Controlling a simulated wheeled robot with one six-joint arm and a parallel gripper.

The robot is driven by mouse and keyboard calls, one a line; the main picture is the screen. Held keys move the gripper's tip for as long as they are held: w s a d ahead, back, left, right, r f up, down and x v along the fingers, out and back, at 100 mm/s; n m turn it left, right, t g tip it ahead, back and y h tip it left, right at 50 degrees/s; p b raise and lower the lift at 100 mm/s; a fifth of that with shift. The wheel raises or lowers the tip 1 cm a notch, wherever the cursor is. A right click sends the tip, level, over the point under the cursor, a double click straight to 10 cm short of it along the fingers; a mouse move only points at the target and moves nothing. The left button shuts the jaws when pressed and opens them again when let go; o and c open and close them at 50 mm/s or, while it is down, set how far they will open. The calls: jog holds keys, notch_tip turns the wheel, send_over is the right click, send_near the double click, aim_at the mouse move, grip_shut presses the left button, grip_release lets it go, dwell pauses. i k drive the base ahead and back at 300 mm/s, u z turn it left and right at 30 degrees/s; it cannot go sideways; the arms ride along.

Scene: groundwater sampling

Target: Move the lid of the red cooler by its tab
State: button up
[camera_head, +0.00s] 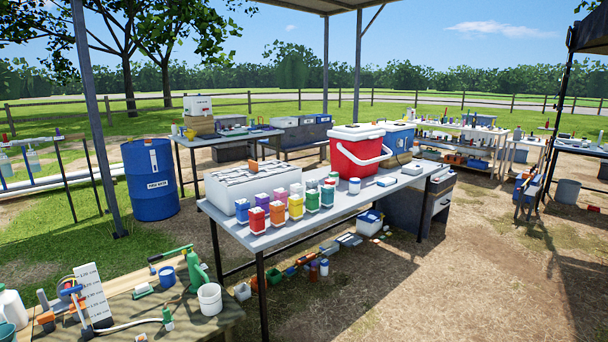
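The red cooler (350,157) stands on the long grey table, behind the row of coloured containers and near the table's far side. Its white lid (357,131) lies on top and looks shut. A white handle (365,158) hangs across its front. The lid's tab is too small to make out. My gripper is not in view.
The grey table (290,233) also holds a light grey case (245,186) and several coloured containers (296,206). A blue drum (150,180) stands at left. A wooden bench (170,318) with a white bucket (210,299) is near. Bare ground (480,270) lies open at right.

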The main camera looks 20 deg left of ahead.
aim_at(360, 132)
jog(key=u, duration=0.65)
jog(key=i, duration=3.25)
jog(key=z, duration=0.1)
